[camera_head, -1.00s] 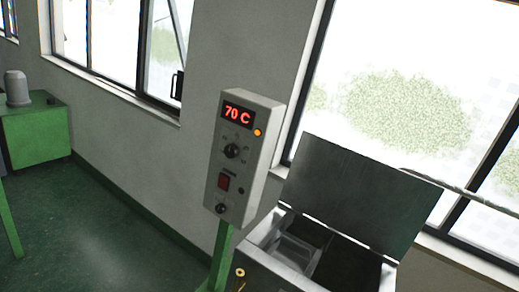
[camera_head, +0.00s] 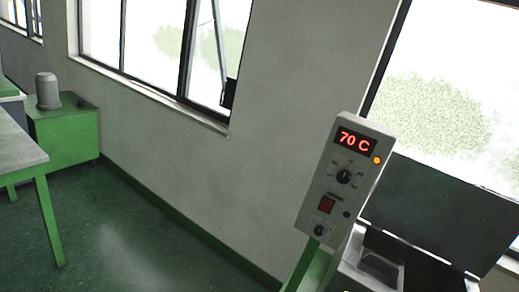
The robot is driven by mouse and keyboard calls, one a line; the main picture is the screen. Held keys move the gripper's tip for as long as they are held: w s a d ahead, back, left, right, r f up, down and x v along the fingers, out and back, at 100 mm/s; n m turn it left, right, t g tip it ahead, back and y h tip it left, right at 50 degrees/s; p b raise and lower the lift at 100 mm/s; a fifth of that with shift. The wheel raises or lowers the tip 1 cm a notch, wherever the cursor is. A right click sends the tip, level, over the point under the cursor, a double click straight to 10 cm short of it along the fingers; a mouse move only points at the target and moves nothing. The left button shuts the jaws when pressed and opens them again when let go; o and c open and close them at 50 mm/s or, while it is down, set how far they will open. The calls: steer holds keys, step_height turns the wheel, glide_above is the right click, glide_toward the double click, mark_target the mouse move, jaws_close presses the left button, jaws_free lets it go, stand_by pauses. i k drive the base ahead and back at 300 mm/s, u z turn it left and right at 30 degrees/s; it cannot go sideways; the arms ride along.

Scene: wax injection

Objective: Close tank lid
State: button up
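The tank (camera_head: 350,284) is at the bottom right, cut off by the lower edge of the picture. Its dark grey lid (camera_head: 440,215) stands raised, tilted back toward the window. Part of the tank's opening shows, with a metal inner part (camera_head: 380,268) in it. The control box (camera_head: 343,185) in front of it hides part of the tank and the lid's left side. My gripper is not in view.
The control box reads 70 C and stands on a green post (camera_head: 308,268). At left are a table (camera_head: 18,150) with green legs and a green cabinet (camera_head: 65,140) bearing a grey cylinder (camera_head: 47,92). The green floor (camera_head: 150,235) between is clear.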

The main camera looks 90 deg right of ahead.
mark_target(469, 226)
steer(key=z, duration=0.05)
steer(key=i, duration=2.7)
steer(key=z, duration=3.6)
steer(key=i, duration=2.65)
steer(key=u, duration=0.05)
